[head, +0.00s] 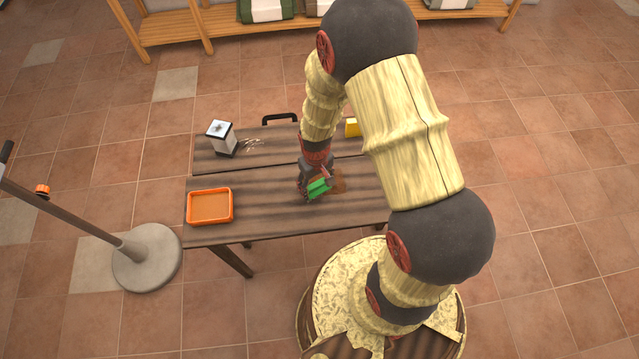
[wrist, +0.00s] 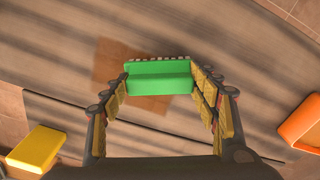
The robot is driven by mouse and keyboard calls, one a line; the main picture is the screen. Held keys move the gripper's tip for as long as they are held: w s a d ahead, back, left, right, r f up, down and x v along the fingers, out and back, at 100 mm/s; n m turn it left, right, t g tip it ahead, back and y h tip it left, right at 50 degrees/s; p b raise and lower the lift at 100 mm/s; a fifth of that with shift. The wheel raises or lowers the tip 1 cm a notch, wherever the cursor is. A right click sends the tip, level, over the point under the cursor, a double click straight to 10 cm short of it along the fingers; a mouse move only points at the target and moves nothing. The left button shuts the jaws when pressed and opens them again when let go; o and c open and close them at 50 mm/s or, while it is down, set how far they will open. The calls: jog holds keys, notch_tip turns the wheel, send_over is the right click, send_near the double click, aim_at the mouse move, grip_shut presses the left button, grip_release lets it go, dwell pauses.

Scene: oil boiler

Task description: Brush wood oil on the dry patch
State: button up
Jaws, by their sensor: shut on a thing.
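My gripper (head: 316,184) is shut on a green brush (head: 320,188) over the middle of the wooden table. In the wrist view the brush (wrist: 160,78) sits between the two fingers, with a thin row of bristles along its far edge. The dry patch (head: 339,181) is a reddish-brown area of the table top beside and partly behind the brush. In the wrist view the patch (wrist: 108,65) shows around the brush, which covers part of it. I cannot tell whether the bristles touch the wood. An orange tray (head: 188,207) with a brown inside stands at the table's left end.
A white and dark canister (head: 222,138) stands at the back left, beside pale shavings (head: 254,145). A yellow block (head: 352,127) lies at the back, partly behind my arm. A dark handle (head: 280,118) shows at the back edge. A grey-based stand (head: 147,258) is left of the table.

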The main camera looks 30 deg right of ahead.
jog(key=shift+s+d, duration=0.15)
jog(key=shift+s+d, duration=0.2)
jog(key=shift+d, duration=0.3)
jog(key=shift+s+d, duration=0.15)
jog(key=shift+d, duration=0.3)
jog(key=shift+w+a+r, duration=0.1)
jog(key=shift+w+a, duration=0.15)
jog(key=shift+a, duration=0.3)
jog(key=shift+w+d, duration=0.1)
jog(key=shift+w, duration=0.05)
jog(key=shift+w+d, duration=2.55)
jog(key=shift+d, duration=0.1)
jog(key=shift+f, duration=0.2)
jog(key=shift+s+d, duration=0.1)
